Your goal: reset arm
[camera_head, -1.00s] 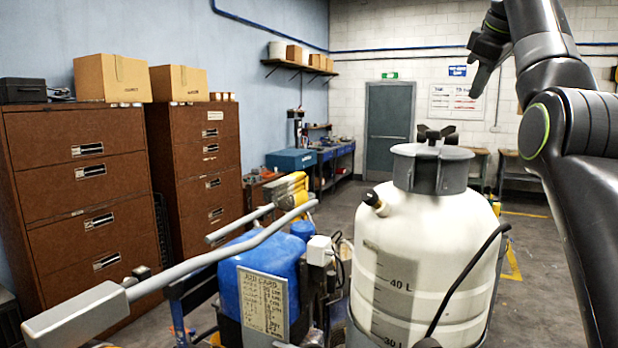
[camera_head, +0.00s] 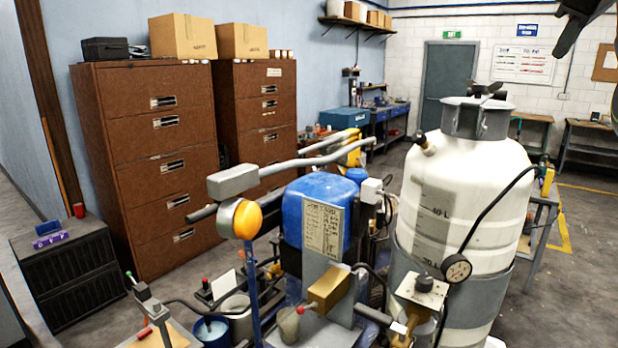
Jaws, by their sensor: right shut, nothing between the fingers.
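My right gripper (camera_head: 569,28) is at the top right corner of the head view, dark and partly cut off by the frame edge. It is shut and holds nothing. It hangs in the air, apart from the white tank (camera_head: 465,190) below and to its left. Most of my right arm is outside the picture. My left arm and gripper are not in view.
The line striper with a blue container (camera_head: 312,190), grey handlebar (camera_head: 300,162) and pressure gauge (camera_head: 456,268) fills the middle foreground. Brown cabinets (camera_head: 150,180) line the left wall. A low black cabinet (camera_head: 65,270) stands at left. Open floor lies at right.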

